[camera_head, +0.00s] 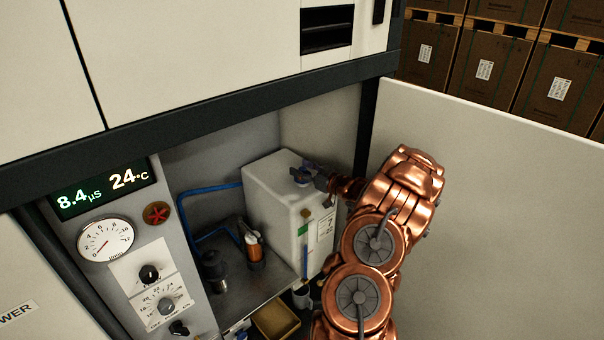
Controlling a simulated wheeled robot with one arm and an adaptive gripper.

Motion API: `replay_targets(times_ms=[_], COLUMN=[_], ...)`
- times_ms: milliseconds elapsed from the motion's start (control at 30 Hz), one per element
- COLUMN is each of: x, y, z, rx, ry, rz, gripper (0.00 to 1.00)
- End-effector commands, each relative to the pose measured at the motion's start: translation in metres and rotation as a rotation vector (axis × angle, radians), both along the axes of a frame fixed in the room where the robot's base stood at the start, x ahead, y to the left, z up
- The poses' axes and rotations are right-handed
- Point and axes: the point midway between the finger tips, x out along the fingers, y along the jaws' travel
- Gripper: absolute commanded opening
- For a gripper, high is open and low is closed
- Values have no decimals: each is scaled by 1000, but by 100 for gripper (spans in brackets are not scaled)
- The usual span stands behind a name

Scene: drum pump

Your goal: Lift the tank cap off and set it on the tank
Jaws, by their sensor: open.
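The white tank (264,215) stands inside the open cabinet bay, with a label and a small green mark on its front side. Whether the fingers touch the cap is too small to tell. My copper-coloured arm reaches in from the right and front.
A white door panel (490,200) stands on the right, close to my arm. Left of the tank are blue hoses (205,189), an orange-bodied part (254,249) and a dark pump-like part (214,268). A control panel (150,270) with gauge and knobs is at left. A yellowish tray (276,321) lies below.

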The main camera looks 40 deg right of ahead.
Motion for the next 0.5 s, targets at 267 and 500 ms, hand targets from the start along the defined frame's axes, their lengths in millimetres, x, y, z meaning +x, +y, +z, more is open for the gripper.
replay_targets(times_ms=[267,500], x=[0,0], y=[0,0], z=[0,0], rx=[0,0], ry=[0,0], rz=[-1,-1], gripper=[48,22])
